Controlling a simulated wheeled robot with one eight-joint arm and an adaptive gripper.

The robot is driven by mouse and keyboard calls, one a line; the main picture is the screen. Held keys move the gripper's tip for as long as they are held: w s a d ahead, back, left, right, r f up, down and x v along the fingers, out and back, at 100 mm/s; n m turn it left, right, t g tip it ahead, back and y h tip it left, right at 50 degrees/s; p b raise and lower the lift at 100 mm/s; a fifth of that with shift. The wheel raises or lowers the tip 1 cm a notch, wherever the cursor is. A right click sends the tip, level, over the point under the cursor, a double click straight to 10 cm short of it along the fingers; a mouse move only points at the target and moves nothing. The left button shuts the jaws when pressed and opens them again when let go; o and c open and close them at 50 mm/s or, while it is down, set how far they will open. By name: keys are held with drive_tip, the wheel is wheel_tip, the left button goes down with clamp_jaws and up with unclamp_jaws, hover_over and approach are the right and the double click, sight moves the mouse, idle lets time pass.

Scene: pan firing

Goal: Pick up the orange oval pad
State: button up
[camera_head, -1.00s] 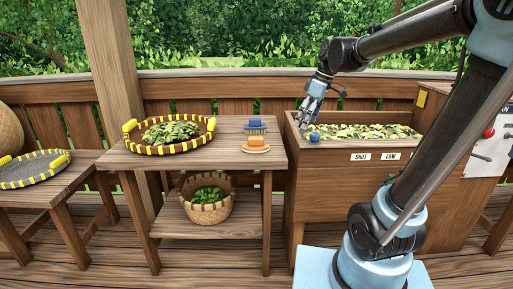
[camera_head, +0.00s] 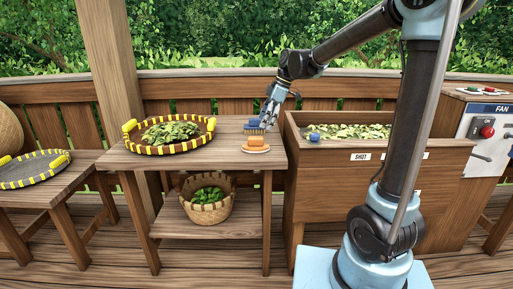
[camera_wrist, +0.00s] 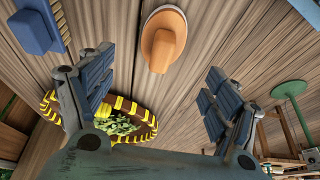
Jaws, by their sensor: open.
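The orange oval pad (camera_head: 256,144) lies on the right part of the wooden table. It has a raised orange grip on a flat oval base with a pale rim. In the wrist view the orange oval pad (camera_wrist: 162,40) shows at the top, ahead of and between my fingers, apart from them. My gripper (camera_head: 268,117) is above the table's right edge, just behind and right of the pad. In the wrist view my gripper (camera_wrist: 158,95) has its two fingers spread wide with nothing between them.
A blue brush (camera_head: 254,127) lies just behind the pad, close to my gripper; the wrist view shows it too (camera_wrist: 40,28). A yellow-and-brown tray of leaves (camera_head: 170,146) is on the table's left. A wooden bin of leaves (camera_head: 380,155) stands right of the table.

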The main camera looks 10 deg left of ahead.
sight(258, 136)
drive_tip(key=x, duration=1)
drive_tip(key=shift+s+a+f, duration=0.1)
drive_tip(key=shift+a+f, duration=0.05)
drive_tip(key=shift+f, duration=0.15)
drive_tip(key=c, duration=1.5)
drive_tip(key=shift+r, duration=0.1)
wheel_tip(258, 136, up, 10)
drive_tip(key=shift+f, duration=0.1)
